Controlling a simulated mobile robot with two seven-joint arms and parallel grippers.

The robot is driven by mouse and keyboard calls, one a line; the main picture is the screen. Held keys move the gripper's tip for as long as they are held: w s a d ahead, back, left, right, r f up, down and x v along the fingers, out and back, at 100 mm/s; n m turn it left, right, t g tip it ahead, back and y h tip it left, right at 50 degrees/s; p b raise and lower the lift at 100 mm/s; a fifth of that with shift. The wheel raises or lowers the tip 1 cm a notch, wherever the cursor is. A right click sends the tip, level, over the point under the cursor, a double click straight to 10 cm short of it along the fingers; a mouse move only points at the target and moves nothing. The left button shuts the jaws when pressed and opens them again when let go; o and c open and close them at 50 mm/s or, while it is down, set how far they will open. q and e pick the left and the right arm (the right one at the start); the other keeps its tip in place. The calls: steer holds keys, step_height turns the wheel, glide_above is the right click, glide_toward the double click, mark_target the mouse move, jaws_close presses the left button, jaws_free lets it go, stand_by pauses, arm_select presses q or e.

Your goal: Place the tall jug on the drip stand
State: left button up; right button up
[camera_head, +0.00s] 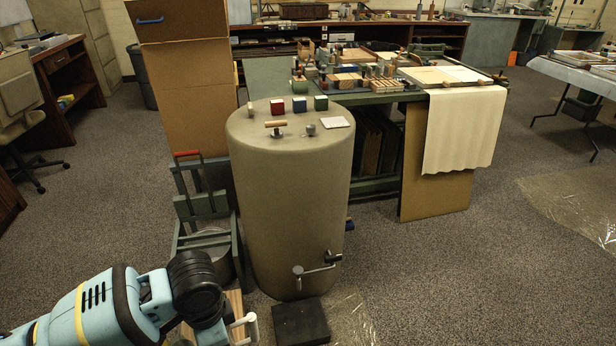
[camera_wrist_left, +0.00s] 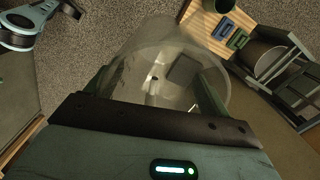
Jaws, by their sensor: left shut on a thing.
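A clear, see-through jug (camera_wrist_left: 136,62) fills the middle of the left wrist view, its wide round rim facing up and away. My left gripper (camera_wrist_left: 157,84) is shut on it, one finger on each side. In the head view my left arm reaches in at the bottom left, and the gripper and jug are mostly hidden or cut off there. A low black square block (camera_head: 300,322), seemingly the drip stand, lies on the floor below the tap (camera_head: 315,268) of a big drum. A dark square also shows through the jug in the left wrist view.
The tall beige drum (camera_head: 290,200) stands right behind the block, with small blocks on its top. A grey-green frame (camera_head: 205,215) stands left of it. A wooden board (camera_wrist_left: 205,22) holds blue and green pieces. Carpet to the right is open, partly under plastic sheet.

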arm_select(q)
steer(key=s+a+r+n+p, duration=0.1)
steer(key=s+r+n+p, duration=0.1)
steer(key=r, duration=0.6)
steer(key=s+a+r+n+p, duration=0.1)
steer(key=s+r+n+p, duration=0.2)
steer(key=r+n, duration=0.3)
steer(key=s+a+r+n+p, duration=0.1)
steer(key=r+n+p, duration=0.3)
steer(key=r, duration=0.6)
steer(key=shift+s+a+r+p, duration=0.35)
steer(key=shift+s+p, duration=0.2)
steer(key=shift+s, duration=0.25)
arm_select(e)
steer(key=w+r+t, duration=0.2)
steer(key=w+r, duration=0.4)
steer(key=r, duration=0.7)
steer(key=shift+w+a, duration=0.15)
steer(key=shift+a, duration=0.1)
arm_select(q)
steer(key=shift+f, duration=0.1)
steer(key=shift+a, duration=0.1)
arm_select(e)
steer(key=shift+w+d, duration=0.1)
arm_select(q)
steer(key=shift+a, duration=0.1)
arm_select(e)
steer(key=shift+w, duration=0.1)
